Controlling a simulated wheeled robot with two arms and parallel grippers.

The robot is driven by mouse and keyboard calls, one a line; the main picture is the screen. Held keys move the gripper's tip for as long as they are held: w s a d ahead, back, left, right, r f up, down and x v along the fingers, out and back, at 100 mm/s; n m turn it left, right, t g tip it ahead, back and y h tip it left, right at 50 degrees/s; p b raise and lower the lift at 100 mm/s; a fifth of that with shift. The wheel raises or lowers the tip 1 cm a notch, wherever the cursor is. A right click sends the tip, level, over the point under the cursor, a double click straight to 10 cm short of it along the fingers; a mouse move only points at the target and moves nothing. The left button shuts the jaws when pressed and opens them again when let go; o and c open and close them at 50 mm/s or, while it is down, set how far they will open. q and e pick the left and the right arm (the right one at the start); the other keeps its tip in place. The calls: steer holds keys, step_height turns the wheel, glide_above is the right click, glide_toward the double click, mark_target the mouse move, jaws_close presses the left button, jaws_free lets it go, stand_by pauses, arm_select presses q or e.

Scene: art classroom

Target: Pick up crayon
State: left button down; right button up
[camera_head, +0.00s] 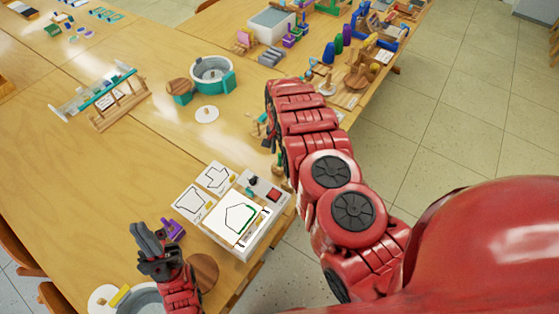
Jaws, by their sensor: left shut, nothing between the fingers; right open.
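I cannot tell for sure which thing is the crayon. Small yellow pieces lie on the white sheets, one on the left sheet (193,201), and a yellow bar (119,295) lies at the lower left. My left gripper (149,236) is shut and empty above the table, left of a small purple object (172,229). My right gripper (268,133) is at the end of the red arm reaching across from the right, over the table's right side. It is open, and its fingers are small and partly hidden by the arm.
A white box with a drawing (240,218) stands near the table edge. A teal-and-grey round tub (212,73) and a wooden rack (119,104) stand farther back. Blue, green and purple upright pieces (338,43) stand at the far right. The table's left middle is clear.

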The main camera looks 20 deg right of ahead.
mark_target(280, 154)
steer(key=shift+d+f, duration=0.1)
steer(key=shift+f, duration=0.95)
steer(key=shift+w+f, duration=0.1)
steer(key=shift+f, duration=0.45)
steer(key=shift+f+b, duration=0.3)
steer(key=shift+f, duration=0.25)
steer(key=shift+c, duration=0.2)
jaws_close()
